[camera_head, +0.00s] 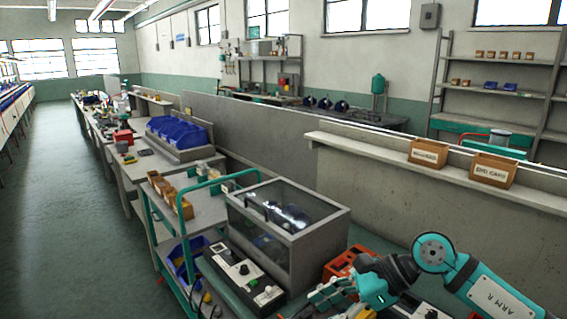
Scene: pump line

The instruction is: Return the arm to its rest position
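My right arm (490,290), teal and grey with "ARM R" on it, comes in from the lower right. It bends at a round elbow-like joint and reaches left over the bench. My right gripper (328,294) is low in the picture, just in front of the clear-walled test box (312,246). Its fingers are small and partly lost against the clutter, so I cannot tell if they are open or shut, or whether they touch anything. My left arm and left gripper are not in view.
A control panel with knobs (243,277) lies left of the box. An orange-red case (347,264) stands behind my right gripper. A teal-railed cart (158,233) is at the left. Two labelled wooden bins (428,153) (492,169) stand on the wall ledge (380,154). The left aisle floor is clear.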

